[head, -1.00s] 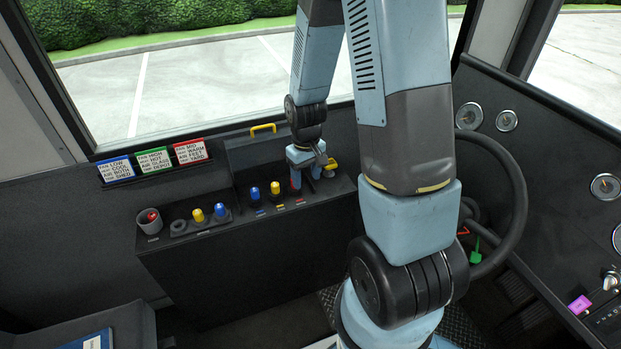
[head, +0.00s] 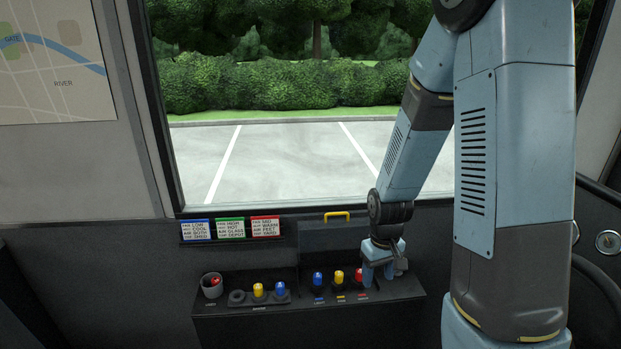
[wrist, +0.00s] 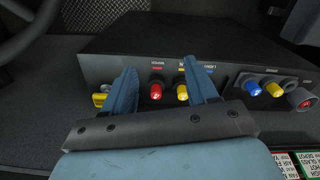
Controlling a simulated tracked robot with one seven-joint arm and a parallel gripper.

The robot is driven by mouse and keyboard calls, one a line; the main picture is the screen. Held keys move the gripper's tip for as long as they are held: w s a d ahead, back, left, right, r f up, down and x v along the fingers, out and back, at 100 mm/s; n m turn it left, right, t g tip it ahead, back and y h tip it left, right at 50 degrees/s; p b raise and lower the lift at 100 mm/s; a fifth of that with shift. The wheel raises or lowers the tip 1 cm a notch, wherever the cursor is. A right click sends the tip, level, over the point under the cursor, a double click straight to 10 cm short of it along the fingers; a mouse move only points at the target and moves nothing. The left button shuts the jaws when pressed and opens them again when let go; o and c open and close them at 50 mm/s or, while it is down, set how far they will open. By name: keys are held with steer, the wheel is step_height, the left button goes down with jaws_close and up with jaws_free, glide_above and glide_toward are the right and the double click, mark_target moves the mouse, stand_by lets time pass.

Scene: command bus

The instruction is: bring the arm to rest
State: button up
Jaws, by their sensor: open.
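My gripper (head: 374,278) is at the right part of the black console (head: 222,325), just right of a red knob (head: 358,273) in the head view. In the wrist view my gripper (wrist: 163,82) has its two blue fingers spread apart with nothing held between them. The red knob (wrist: 156,92) and a yellow knob (wrist: 182,93) show in the gap between the fingers. I cannot tell whether a finger touches either knob. In the head view the arm reaches down to the console from the upper right.
Yellow (head: 340,278) and blue (head: 318,280) knobs stand left of the red one. Farther left are another yellow and blue pair and a grey cup (head: 212,287) with a red top. Three label cards (head: 231,228) and a yellow handle (head: 337,215) are behind. The space above the left console is free.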

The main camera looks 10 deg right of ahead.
steer(key=s+r+m+t, duration=0.1)
steer(key=s+r, duration=0.3)
steer(key=r, duration=0.6)
steer(key=s+r+m+t, duration=0.1)
steer(key=s+r, duration=0.4)
steer(key=r, duration=0.5)
steer(key=s+r+m+t, duration=0.1)
steer(key=s+r+t, duration=0.2)
steer(key=r, duration=0.8)
steer(key=shift+s+t, duration=0.3)
steer(key=shift+s, duration=0.85)
steer(key=shift+c, duration=0.5)
